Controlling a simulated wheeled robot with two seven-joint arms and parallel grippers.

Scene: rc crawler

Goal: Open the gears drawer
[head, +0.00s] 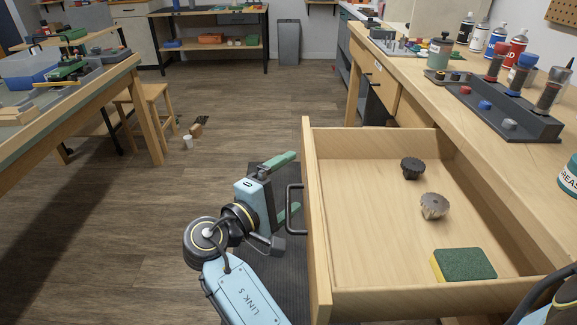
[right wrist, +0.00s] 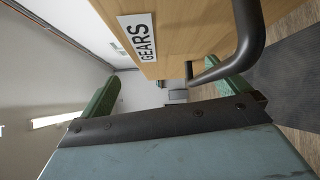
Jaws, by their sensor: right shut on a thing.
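The gears drawer (head: 370,160) is a light wooden drawer, pulled well out from under the workbench at the right of the head view. Its front carries a dark bar handle (head: 290,208), and the white "GEARS" label (right wrist: 138,37) shows in the right wrist view. Inside lie a dark gear (head: 412,168), a grey metal gear (head: 434,206) and a green-and-yellow sponge (head: 464,265). The handle also shows in the right wrist view (right wrist: 245,50). My left gripper is out of view.
The workbench (head: 395,65) along the right holds a dark tray (head: 500,110) with bottles and several small parts. Another table (head: 95,85) stands at the left with a stool (head: 152,100) beside it. The wooden floor between them is mostly clear.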

